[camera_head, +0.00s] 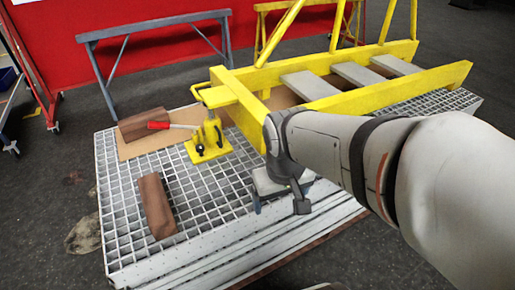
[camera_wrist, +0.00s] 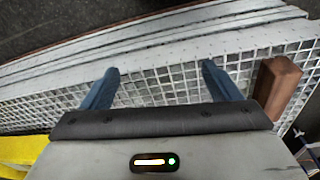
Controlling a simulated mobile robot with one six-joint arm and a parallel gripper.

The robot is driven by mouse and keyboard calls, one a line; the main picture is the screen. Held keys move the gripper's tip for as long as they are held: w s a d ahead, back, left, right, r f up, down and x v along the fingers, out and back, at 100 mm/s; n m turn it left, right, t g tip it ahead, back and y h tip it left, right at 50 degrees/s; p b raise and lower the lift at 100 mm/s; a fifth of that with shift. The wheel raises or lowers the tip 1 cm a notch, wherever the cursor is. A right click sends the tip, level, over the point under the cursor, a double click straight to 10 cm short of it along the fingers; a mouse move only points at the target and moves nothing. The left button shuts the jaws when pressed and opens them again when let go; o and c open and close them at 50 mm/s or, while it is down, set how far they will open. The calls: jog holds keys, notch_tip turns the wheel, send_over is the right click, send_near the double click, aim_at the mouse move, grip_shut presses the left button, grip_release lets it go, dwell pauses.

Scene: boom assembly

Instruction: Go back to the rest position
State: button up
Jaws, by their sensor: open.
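My gripper (camera_wrist: 158,88) is open, with its two blue fingers apart and nothing between them in the wrist view. It hangs over the front part of the white grated platform (camera_wrist: 150,48). In the head view my arm reaches in from the right, and the gripper's end is partly hidden below the wrist, with a blue finger (camera_head: 256,200) showing. The platform's front edge (camera_head: 240,250) lies just in front of it.
A yellow boom frame (camera_head: 390,95) lies on the platform behind my arm. A yellow clamp fixture (camera_head: 208,142), a red-handled tool (camera_head: 160,126) and brown blocks (camera_head: 156,205) are to the left. One brown block (camera_wrist: 277,85) shows right of my fingers. A trestle (camera_head: 155,30) stands behind.

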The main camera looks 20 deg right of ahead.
jog(key=shift+s+a+r+m, duration=0.1)
jog(key=shift+s+a+m, duration=0.05)
jog(key=shift+m, duration=0.25)
jog(key=shift+r, duration=0.15)
notch_tip(320, 180, up, 20)
jog(key=t+p, duration=0.1)
jog(key=p, duration=1.7)
